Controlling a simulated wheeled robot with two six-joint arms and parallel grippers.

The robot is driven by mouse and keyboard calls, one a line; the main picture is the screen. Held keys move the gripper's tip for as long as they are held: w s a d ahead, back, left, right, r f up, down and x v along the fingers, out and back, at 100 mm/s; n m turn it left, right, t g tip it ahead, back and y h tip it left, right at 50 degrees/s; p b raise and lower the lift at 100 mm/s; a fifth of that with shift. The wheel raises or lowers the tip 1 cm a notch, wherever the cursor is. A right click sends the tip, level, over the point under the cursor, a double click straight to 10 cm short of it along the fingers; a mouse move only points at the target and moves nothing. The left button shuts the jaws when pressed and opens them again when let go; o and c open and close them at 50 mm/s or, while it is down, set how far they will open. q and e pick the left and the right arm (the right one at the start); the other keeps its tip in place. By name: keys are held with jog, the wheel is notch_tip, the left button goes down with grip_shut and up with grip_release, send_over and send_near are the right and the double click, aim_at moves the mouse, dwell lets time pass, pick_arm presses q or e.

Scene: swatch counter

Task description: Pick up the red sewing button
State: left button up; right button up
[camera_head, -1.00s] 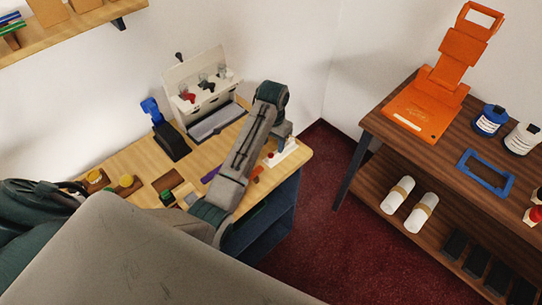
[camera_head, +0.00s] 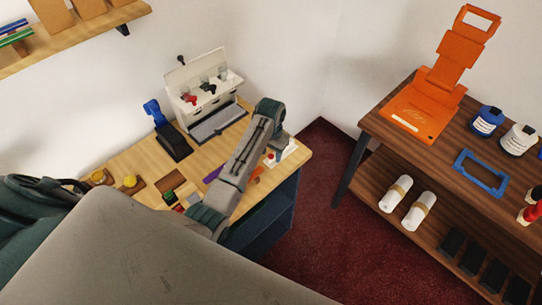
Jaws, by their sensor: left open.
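My left gripper (camera_head: 278,150) points down over the right end of the light wooden counter (camera_head: 135,154). It is open, but its fingers are small and partly hidden by my arm. Just beside it is a small white piece (camera_head: 289,152) with a tiny red spot (camera_head: 270,156). I cannot tell whether this spot is the red sewing button. My forearm hides part of the counter, and no other red button shows clearly. My right gripper is not in view.
A white case (camera_head: 205,82) with red and dark items stands at the back of the counter, beside a blue-and-black tool (camera_head: 165,130). A dark wooden table (camera_head: 398,150) stands right, across red floor.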

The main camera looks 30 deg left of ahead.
pick_arm(q)
jog(key=shift+f, duration=0.1)
grip_shut()
dwell(0.6)
